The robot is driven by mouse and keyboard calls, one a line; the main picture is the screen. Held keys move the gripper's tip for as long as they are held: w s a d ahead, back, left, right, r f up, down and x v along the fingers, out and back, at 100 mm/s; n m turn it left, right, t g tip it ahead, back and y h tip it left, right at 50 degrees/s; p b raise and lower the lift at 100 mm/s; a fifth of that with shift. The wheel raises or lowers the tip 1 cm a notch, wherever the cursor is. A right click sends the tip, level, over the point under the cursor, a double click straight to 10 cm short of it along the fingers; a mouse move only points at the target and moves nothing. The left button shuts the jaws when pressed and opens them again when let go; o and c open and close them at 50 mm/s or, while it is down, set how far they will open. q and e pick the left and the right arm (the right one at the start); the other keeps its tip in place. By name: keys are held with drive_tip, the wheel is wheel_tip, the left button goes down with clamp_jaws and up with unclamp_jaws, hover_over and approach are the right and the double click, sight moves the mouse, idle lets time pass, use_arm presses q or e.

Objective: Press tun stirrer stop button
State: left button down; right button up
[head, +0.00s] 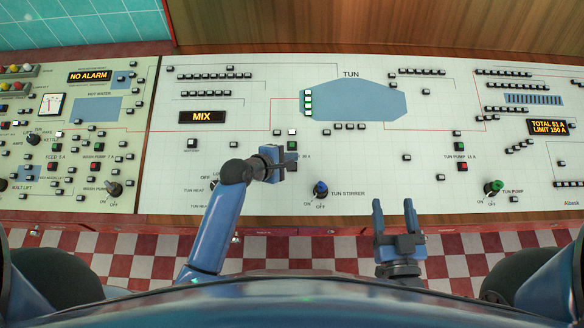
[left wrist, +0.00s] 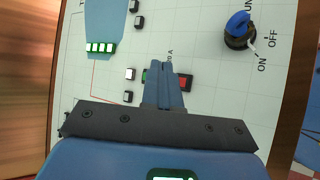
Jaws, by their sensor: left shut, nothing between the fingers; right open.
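The red stop button (left wrist: 185,83) shows in the left wrist view, just right of my left gripper's closed fingers (left wrist: 165,72). A green button (left wrist: 146,76) lies on their left side, partly covered. In the head view my left gripper (head: 286,163) is shut and empty over the small button pair above the tun stirrer knob; it hides most of the red button. I cannot tell whether the fingertips touch the panel. The blue tun stirrer knob (head: 320,188) also shows in the left wrist view (left wrist: 238,28). My right gripper (head: 394,205) is open and empty near the panel's front edge.
The pale control panel (head: 440,110) carries several small buttons and lines. The blue tun symbol (head: 355,103) is above my left gripper. A MIX display (head: 202,117) is to the left. A green tun pump knob (head: 494,187) is at right. The checkered floor (head: 330,245) lies below the panel edge.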

use_arm(q)
drive_tip(key=f+b, duration=0.4)
drive_tip(key=shift+w+f, duration=0.1)
drive_tip(key=shift+w, duration=0.3)
drive_tip(key=shift+w+f+b, duration=0.25)
drive_tip(key=shift+f+b, duration=0.2)
drive_tip(key=shift+f, duration=0.45)
drive_tip(key=shift+w+f, duration=0.1)
drive_tip(key=shift+f, duration=0.65)
idle(1.7)
idle(0.3)
drive_tip(key=shift+r+p, duration=0.75)
drive_tip(key=shift+p, duration=0.1)
drive_tip(key=shift+r, duration=0.1)
drive_tip(key=r+p, duration=0.2)
drive_tip(key=s+r+p, duration=0.1)
drive_tip(key=r+p, duration=0.1)
drive_tip(key=p, duration=0.1)
drive_tip(key=shift+s+r+p, duration=0.15)
drive_tip(key=shift+r+p, duration=0.2)
